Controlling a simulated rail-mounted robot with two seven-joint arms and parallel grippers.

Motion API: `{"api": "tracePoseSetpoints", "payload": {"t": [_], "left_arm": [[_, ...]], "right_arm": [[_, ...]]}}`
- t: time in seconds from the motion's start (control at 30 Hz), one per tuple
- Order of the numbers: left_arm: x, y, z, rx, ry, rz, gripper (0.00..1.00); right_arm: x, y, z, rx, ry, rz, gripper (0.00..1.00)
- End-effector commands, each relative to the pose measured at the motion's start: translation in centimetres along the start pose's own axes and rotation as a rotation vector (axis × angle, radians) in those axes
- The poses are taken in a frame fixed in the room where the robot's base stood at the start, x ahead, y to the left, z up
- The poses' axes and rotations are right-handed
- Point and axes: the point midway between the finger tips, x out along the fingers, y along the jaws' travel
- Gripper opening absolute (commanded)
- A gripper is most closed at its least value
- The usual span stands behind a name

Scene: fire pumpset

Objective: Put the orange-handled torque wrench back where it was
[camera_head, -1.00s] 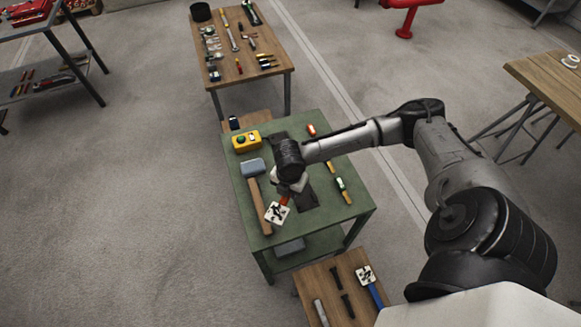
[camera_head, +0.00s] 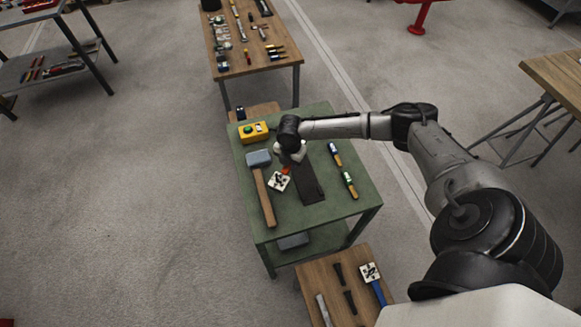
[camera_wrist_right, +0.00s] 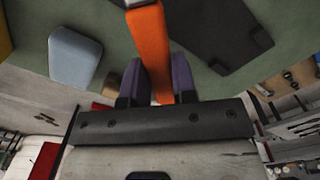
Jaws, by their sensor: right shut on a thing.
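My right gripper (camera_head: 288,163) is over the green table (camera_head: 318,214), near its far half. It is shut on the orange handle of the torque wrench (camera_head: 286,170). In the right wrist view the orange handle (camera_wrist_right: 151,50) stands between the two dark fingers (camera_wrist_right: 158,82). A white square with a black pattern (camera_head: 279,182) shows at the wrench's near end. A dark flat strip (camera_head: 308,186) lies on the table just right of the wrench. I cannot tell whether the wrench touches the table. The gripper and arm hide part of it. My left gripper is not in view.
A mallet (camera_head: 264,190) lies left of the wrench. A yellow box with buttons (camera_head: 254,132) sits at the far left corner. Two screwdriver-like tools (camera_head: 349,184) lie along the right side. A low wooden table (camera_head: 317,280) with a blue-handled tool (camera_head: 376,288) stands nearer.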

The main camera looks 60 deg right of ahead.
Motion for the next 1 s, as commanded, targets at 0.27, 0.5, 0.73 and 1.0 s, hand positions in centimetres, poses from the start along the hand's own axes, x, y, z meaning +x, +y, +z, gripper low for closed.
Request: {"api": "tracePoseSetpoints", "payload": {"t": [0.27, 0.5, 0.73, 1.0], "left_arm": [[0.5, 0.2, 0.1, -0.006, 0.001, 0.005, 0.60], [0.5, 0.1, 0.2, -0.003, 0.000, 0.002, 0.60], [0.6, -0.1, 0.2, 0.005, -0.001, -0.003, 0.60], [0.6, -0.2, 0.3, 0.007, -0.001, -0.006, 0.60]], "right_arm": [[3.0, 0.0, -0.1, 0.001, 0.000, 0.000, 0.00], [3.7, 0.0, -0.1, 0.000, -0.001, 0.001, 0.00], [4.0, 0.0, -0.1, 0.001, 0.000, 0.001, 0.00], [4.1, -0.1, -0.1, 0.000, -0.001, -0.001, 0.46]]}}
